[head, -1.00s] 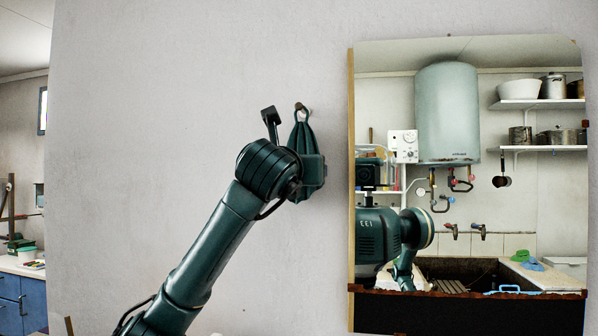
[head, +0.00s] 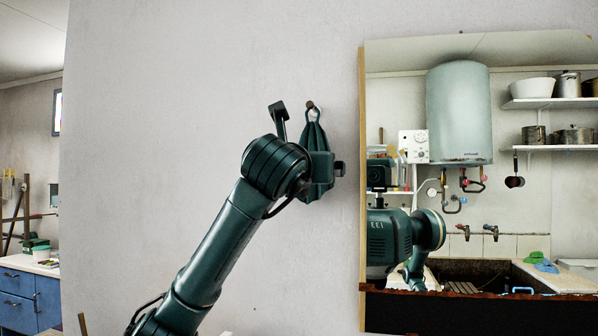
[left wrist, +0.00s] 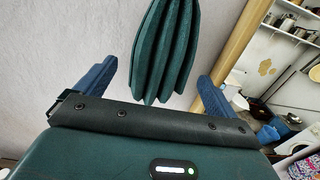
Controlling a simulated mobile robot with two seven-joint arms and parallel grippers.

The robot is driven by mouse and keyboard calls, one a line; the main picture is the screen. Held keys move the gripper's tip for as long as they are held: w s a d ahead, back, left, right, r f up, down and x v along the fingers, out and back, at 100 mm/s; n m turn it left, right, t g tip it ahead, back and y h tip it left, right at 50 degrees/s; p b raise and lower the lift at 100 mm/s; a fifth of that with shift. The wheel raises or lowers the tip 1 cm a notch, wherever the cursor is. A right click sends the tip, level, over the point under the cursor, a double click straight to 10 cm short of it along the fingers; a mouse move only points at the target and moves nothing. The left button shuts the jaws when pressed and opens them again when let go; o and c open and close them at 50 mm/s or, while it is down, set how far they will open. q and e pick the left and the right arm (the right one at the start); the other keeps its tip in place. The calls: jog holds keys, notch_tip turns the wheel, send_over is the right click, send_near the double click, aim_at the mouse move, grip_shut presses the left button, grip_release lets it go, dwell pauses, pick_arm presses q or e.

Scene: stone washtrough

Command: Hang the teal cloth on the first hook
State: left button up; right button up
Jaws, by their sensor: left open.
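The teal cloth (head: 314,148) hangs in folds by its loop from a small hook (head: 310,104) on the pale wall. My left gripper (head: 318,178) is in front of the cloth's lower part and hides some of it. In the left wrist view the folded cloth (left wrist: 166,50) hangs between the two blue fingers of the left gripper (left wrist: 160,85), with a gap on each side. The gripper is open and touches the cloth with neither finger. My right gripper is not in view.
A mirror (head: 480,220) with a wooden edge (head: 362,190) is on the wall close to the right of the cloth. It reflects a boiler, shelves, a trough and part of me. The wall left of the cloth is bare. Blue drawers (head: 28,295) stand far left.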

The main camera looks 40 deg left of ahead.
pick_arm(q)
jog(key=b+v, duration=0.1)
jog(key=v, duration=1)
jog(key=shift+s+b, duration=0.2)
jog(key=shift+b, duration=0.2)
